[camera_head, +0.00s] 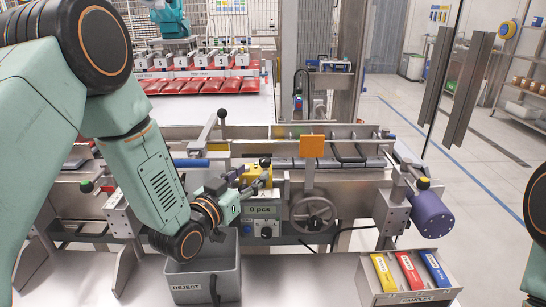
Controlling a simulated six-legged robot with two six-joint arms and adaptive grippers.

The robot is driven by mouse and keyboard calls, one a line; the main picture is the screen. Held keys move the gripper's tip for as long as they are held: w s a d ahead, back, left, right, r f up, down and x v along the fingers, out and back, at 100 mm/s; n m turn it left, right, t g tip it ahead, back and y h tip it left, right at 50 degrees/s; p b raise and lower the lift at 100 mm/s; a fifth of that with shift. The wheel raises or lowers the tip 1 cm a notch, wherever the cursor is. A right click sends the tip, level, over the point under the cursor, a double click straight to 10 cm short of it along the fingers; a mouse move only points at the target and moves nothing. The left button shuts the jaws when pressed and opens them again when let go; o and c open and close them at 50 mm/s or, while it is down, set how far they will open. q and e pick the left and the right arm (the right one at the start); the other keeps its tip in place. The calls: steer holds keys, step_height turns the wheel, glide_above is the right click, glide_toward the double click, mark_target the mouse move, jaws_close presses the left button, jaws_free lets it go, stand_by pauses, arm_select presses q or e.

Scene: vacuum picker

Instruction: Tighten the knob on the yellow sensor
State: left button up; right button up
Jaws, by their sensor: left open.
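The yellow sensor (250,174) is mounted on the metal machine near the middle of the view, above a small counter box that reads "0 pcs". A small dark knob (265,162) shows at its upper right. My left gripper (258,184) is open and close in front of the sensor, and covers part of it. I cannot tell whether the fingers touch the sensor or the knob. My right gripper is out of view; only a piece of my right arm shows at the right edge.
A grey REJECT bin (203,281) stands below my left wrist. A handwheel (313,214), an orange plate (312,146) and a purple motor (432,214) are right of the sensor. A SAMPLES box (408,283) with coloured packets stands at the front right. The counter between bin and box is clear.

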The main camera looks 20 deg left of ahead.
mark_target(262, 162)
arm_select(q)
steer(key=shift+a+r, duration=0.15)
steer(key=shift+r, duration=0.2)
steer(key=shift+w, duration=0.25)
steer(key=x, duration=0.5)
steer(key=shift+w+d+f, duration=0.2)
steer(key=shift+w+d, duration=0.05)
steer(key=shift+w, duration=0.05)
steer(key=shift+w+d+r, duration=0.15)
steer(key=shift+w+r, duration=0.1)
steer(key=shift+w, duration=0.2)
steer(key=shift+w+d+f, duration=0.1)
steer(key=shift+w+f, duration=0.1)
steer(key=shift+w, duration=0.2)
steer(key=shift+s+r, duration=0.15)
steer(key=shift+s, duration=0.1)
steer(key=c, duration=0.6)
jaws_close()
